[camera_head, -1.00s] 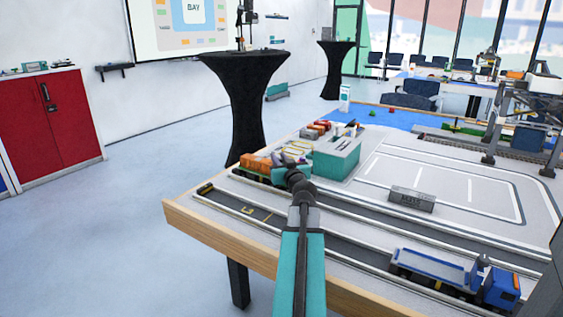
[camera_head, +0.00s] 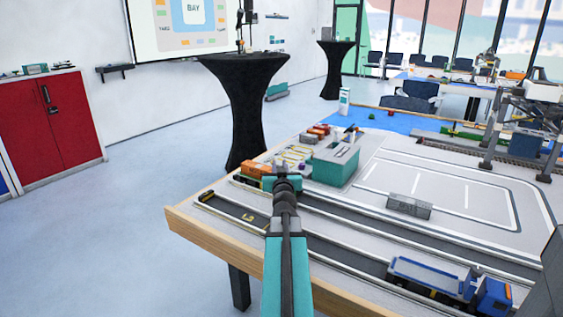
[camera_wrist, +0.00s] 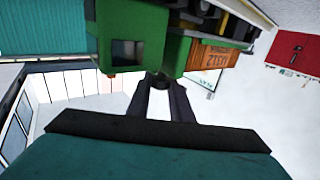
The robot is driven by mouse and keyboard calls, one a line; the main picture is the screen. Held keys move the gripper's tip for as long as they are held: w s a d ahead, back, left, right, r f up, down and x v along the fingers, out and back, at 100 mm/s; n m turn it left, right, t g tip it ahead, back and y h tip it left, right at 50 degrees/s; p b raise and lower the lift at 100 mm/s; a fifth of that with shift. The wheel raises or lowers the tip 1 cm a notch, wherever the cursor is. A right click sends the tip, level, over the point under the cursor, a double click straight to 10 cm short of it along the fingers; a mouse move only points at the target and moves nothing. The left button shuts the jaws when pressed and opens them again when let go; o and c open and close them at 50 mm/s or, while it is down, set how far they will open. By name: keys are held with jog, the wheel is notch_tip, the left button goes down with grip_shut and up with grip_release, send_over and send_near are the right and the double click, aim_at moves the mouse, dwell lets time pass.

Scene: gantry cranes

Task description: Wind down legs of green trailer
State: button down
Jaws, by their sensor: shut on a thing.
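The green trailer (camera_wrist: 135,25) fills the top of the wrist view, close up, with a square dark opening in its side. An orange part marked with dark characters (camera_wrist: 207,54) is beside it. My gripper (camera_wrist: 163,82) has its two dark fingers pointing up at the trailer. They are shut on a small dark knob-like part at its underside, mostly hidden by the fingertips. In the head view my gripper (camera_head: 281,181) is at the table's left, by an orange load (camera_head: 254,168). My arm hides most of the trailer there.
A teal box (camera_head: 336,163) stands just right of my gripper. A blue truck with a flatbed (camera_head: 430,274) is at the front right. A grey block (camera_head: 409,206) lies mid-table. Marked lanes (camera_head: 330,240) between are clear. A gantry crane (camera_head: 530,110) stands at the right.

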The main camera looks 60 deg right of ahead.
jog(key=shift+w+r+m+g+h+p, duration=0.15)
jog(key=shift+m+g+h+p, duration=0.8)
jog(key=shift+p, duration=3.85)
jog(key=shift+r+m+g+h+p, duration=0.1)
jog(key=shift+m+g+h+p, duration=0.25)
jog(key=shift+m+g+p, duration=2.75)
